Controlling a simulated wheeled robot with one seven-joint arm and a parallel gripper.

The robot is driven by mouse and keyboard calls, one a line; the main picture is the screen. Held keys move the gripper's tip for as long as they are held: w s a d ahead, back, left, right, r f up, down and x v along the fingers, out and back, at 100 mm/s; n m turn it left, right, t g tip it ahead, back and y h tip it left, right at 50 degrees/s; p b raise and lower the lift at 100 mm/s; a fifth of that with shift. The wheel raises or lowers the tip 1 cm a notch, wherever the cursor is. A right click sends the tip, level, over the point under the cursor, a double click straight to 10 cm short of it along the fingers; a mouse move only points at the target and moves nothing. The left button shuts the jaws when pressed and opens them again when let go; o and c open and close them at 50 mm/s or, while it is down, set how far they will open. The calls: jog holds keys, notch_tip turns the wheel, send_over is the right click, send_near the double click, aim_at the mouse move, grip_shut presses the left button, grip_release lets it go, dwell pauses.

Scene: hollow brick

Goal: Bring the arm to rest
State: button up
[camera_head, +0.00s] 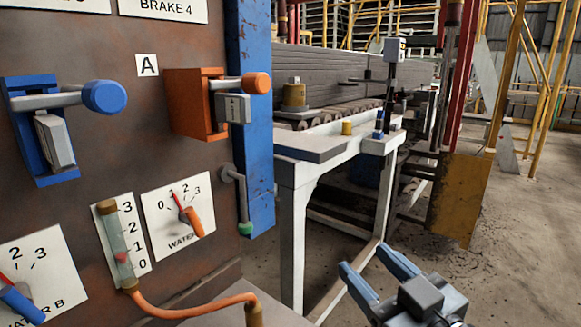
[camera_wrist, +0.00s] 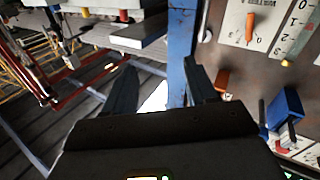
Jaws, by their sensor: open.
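My gripper (camera_head: 370,275) is at the lower right of the head view, in front of the white table frame and apart from the control panel. Its two fingers are spread, with nothing between them. In the wrist view my gripper (camera_wrist: 160,80) also shows open and empty, its fingers pointing away from the camera. The rest of my arm is mostly outside the head view.
The brown panel (camera_head: 110,130) on the left bears an orange lever (camera_head: 200,100), a blue lever (camera_head: 55,120), a gauge tube (camera_head: 116,235) and dials. A white table (camera_head: 292,220) stands behind my gripper. Floor at the right (camera_head: 520,230) is clear.

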jog(key=s+d+f+m+h+p, duration=0.25)
jog(key=s+f, duration=0.25)
jog(key=s, duration=0.4)
jog(key=s+d+f+m+h+p, duration=0.1)
jog(key=s+d+f+m+h, duration=0.35)
jog(key=s, duration=0.55)
jog(key=s+d+r+g+p, duration=0.1)
jog(key=s, duration=0.8)
jog(key=s+d+r+g+p, duration=0.1)
jog(key=s+d, duration=0.1)
jog(key=s, duration=0.6)
jog(key=shift+s+d+r+n, duration=0.25)
jog(key=shift+s+r+n, duration=0.05)
jog(key=shift+s, duration=0.1)
